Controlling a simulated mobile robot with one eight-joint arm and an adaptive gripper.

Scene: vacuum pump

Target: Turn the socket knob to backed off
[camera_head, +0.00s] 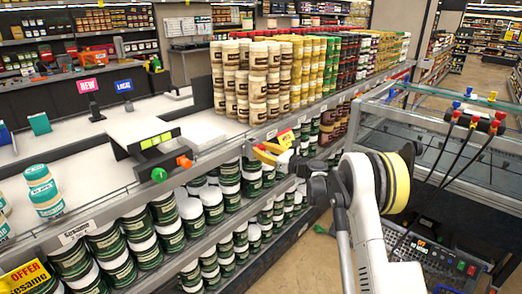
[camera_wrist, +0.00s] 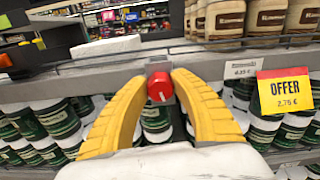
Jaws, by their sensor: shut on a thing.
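A red knob (camera_wrist: 160,87) with a small white mark on its face sits at the front edge of the shelf in the wrist view. My gripper (camera_wrist: 160,80) has its two yellow curved fingers on either side of the knob, tips against it, and is shut on it. In the head view my gripper (camera_head: 268,153) is at the shelf's front edge, just below a yellow and red price tag; the red knob cannot be made out there. A grey and black box (camera_head: 150,138) with a green knob (camera_head: 159,174) and an orange knob (camera_head: 184,162) stands further left on the shelf.
Stacked jars (camera_head: 258,90) stand on the upper shelf behind the gripper, and rows of green tins (camera_head: 212,205) fill the shelf below. An OFFER tag (camera_wrist: 287,92) hangs right of the knob. A glass-topped case (camera_head: 440,140) stands at the right.

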